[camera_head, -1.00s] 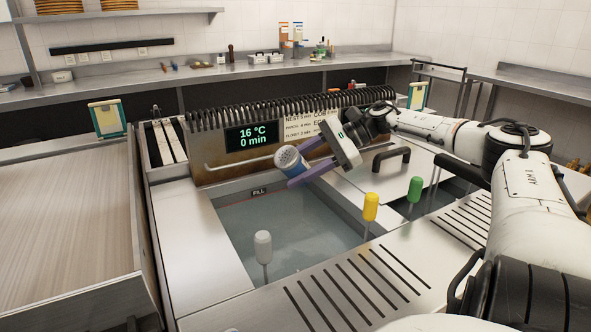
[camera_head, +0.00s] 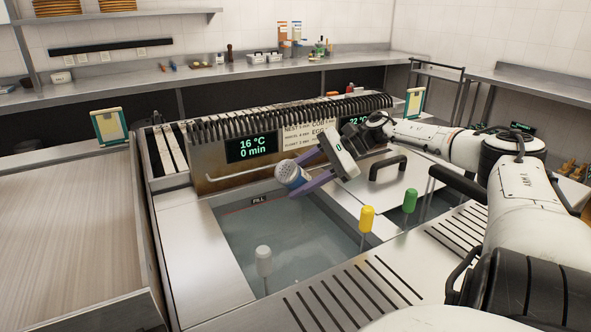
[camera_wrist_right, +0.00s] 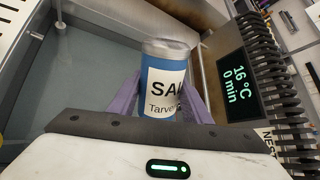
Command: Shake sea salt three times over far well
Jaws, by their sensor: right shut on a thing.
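The sea salt shaker (camera_head: 290,175) is a blue cylinder with a pale perforated cap. My right gripper (camera_head: 309,179) is shut on it and holds it tilted, cap toward the left, above the water-filled well (camera_head: 285,235). In the right wrist view the shaker (camera_wrist_right: 163,85) shows a white label reading "SAL", held between the purple fingers of the right gripper (camera_wrist_right: 165,100). A lidded section with a dark handle (camera_head: 388,168) lies to the right of the open well. No falling salt can be made out. My left gripper does not show.
A display panel (camera_head: 252,148) reading 16 °C and 0 min stands behind the well. White (camera_head: 264,261), yellow (camera_head: 366,219) and green (camera_head: 410,200) knobbed handles stand at the front and right. A slatted steel surface (camera_head: 345,290) lies in front.

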